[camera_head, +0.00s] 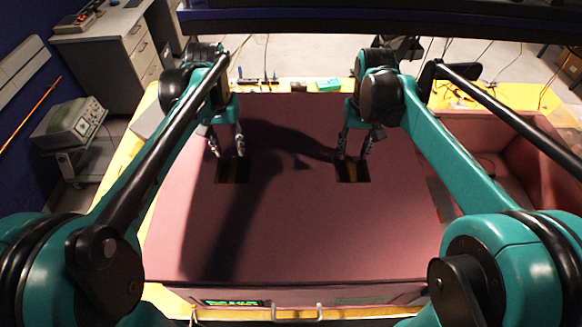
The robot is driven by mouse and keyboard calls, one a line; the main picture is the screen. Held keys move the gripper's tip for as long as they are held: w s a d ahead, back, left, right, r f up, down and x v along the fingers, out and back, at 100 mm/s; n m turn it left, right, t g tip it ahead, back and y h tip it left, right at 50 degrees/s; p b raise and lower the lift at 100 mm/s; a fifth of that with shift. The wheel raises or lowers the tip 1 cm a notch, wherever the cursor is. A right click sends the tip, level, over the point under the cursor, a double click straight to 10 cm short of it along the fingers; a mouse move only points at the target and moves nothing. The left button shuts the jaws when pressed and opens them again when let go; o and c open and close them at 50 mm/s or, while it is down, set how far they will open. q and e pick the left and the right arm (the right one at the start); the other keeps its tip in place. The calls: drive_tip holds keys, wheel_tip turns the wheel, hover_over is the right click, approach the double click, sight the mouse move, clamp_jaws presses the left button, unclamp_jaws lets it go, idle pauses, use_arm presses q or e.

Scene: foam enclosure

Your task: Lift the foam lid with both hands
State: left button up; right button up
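The foam lid (290,235) is a large flat pinkish panel in the middle of the view, with two dark rectangular cut-outs. My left gripper (228,150) points down at the far edge of the left cut-out (233,173); its two fingers are spread apart with nothing seen between them. My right gripper (352,152) points down at the far edge of the right cut-out (352,173), its fingers also apart. I cannot tell whether the fingertips touch the foam or reach into the openings. The lid looks flat.
An open pink foam box (480,150) stands to the right of the lid. A yellow table edge (135,172) shows at the left, and a small green item (328,84) lies beyond the lid. A metal handle (297,313) is at the near edge. An instrument (72,122) stands at far left.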

sight(234, 163)
use_arm(q)
wheel_tip(234, 163, down, 5)
drive_tip(key=shift+w+d+f, duration=0.1)
drive_tip(key=shift+d, duration=0.05)
use_arm(e)
wheel_tip(234, 163, down, 5)
drive_tip(key=shift+d+f, duration=0.1)
drive_tip(key=shift+d, duration=0.05)
use_arm(q)
drive_tip(key=shift+f, duration=0.45)
use_arm(e)
drive_tip(key=shift+f, duration=0.45)
use_arm(q)
clamp_jaws()
use_arm(e)
clamp_jaws()
